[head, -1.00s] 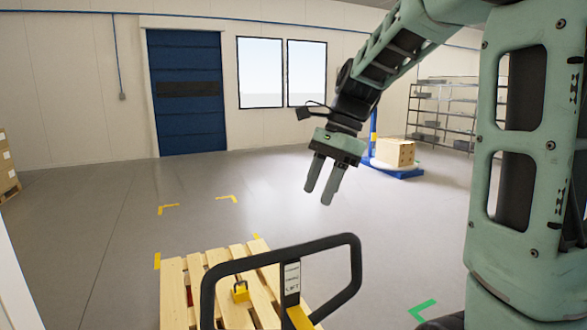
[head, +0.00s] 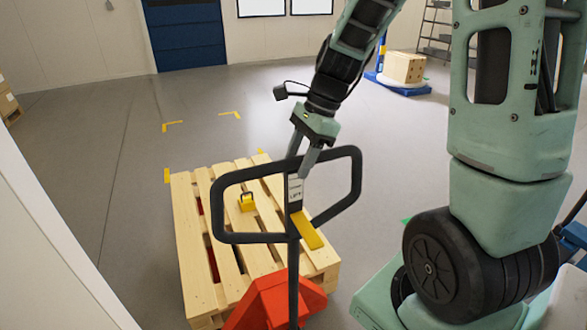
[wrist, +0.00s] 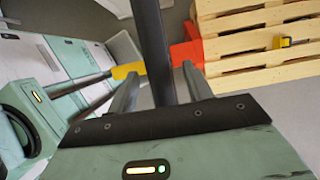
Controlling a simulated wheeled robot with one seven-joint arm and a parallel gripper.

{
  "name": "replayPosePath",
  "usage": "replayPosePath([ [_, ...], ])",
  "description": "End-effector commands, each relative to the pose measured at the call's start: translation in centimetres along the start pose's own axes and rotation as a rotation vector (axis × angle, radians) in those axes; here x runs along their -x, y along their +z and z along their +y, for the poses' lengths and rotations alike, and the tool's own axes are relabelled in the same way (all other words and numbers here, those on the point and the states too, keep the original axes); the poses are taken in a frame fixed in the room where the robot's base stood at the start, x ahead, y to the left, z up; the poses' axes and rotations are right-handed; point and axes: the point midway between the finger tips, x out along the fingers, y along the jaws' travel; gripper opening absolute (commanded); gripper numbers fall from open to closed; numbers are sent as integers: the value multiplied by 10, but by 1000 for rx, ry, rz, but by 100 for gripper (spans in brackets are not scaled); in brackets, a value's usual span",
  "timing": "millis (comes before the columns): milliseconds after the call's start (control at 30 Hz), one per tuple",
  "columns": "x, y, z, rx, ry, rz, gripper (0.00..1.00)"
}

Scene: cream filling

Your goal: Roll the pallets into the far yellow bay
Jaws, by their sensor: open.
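A wooden pallet (head: 205,250) lies on the floor in front of me, over a pallet jack with a red body (head: 270,300). The jack's black loop handle (head: 230,238) stands upright at the pallet's near side. My gripper (head: 300,168) is open at the top of the handle, its fingers pointing down. In the wrist view a dark handle bar (wrist: 152,45) passes between the open fingers; contact cannot be told. Yellow corner marks show on the floor: two farther off (head: 173,125) and two near the pallet's far edge (head: 166,175).
A small yellow piece (head: 248,204) sits on the pallet. A white wall or panel (head: 45,240) stands close on the left. A wooden box (head: 404,67) rests on a blue-based stand at the back right. Floor beyond the pallet is clear.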

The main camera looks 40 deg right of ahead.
Motion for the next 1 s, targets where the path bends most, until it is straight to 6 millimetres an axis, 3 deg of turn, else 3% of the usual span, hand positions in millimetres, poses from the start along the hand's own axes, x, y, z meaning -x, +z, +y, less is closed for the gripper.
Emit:
replayPosePath([
  [233, -30, 0, 0, 0, 2, 0, 50],
  [633, -36, 0, 0, 1, -1, 1, 50],
  [833, -36, 0, 0, 0, -1, 1, 0],
  [1000, -36, 0, 0, 0, -1, 1, 0],
])
